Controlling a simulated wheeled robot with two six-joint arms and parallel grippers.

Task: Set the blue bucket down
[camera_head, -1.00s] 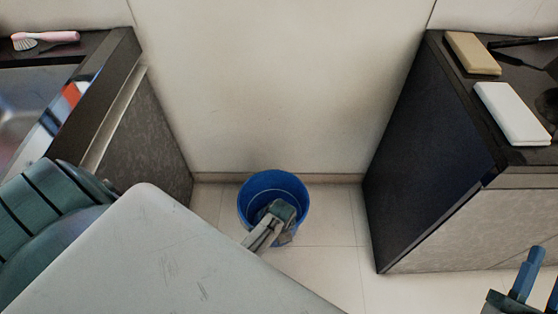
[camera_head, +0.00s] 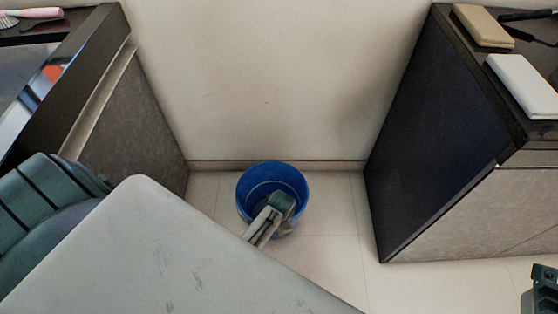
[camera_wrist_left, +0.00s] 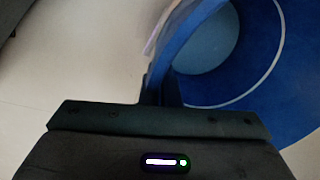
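The blue bucket (camera_head: 250,192) is upright in the gap between two counters, near the back wall in the head view. It is open at the top, and its inside looks empty where I can see it. My left gripper (camera_head: 268,222) is at the bucket's near side, its fingers at the rim. In the left wrist view the bucket (camera_wrist_left: 262,95) fills the right side, and its wall runs up between the fingers of my left gripper (camera_wrist_left: 163,85). The bucket's underside is hidden, so I cannot tell whether it touches the floor. My right gripper (camera_head: 541,288) is cut off at the lower right corner.
A dark counter (camera_head: 435,130) stands on the right, with a tan block (camera_head: 484,26) and a white block (camera_head: 524,84) on top. A counter with a sink (camera_head: 70,95) and a pink-handled brush (camera_head: 38,13) is at left. Pale floor tiles (camera_head: 330,215) are clear around the bucket.

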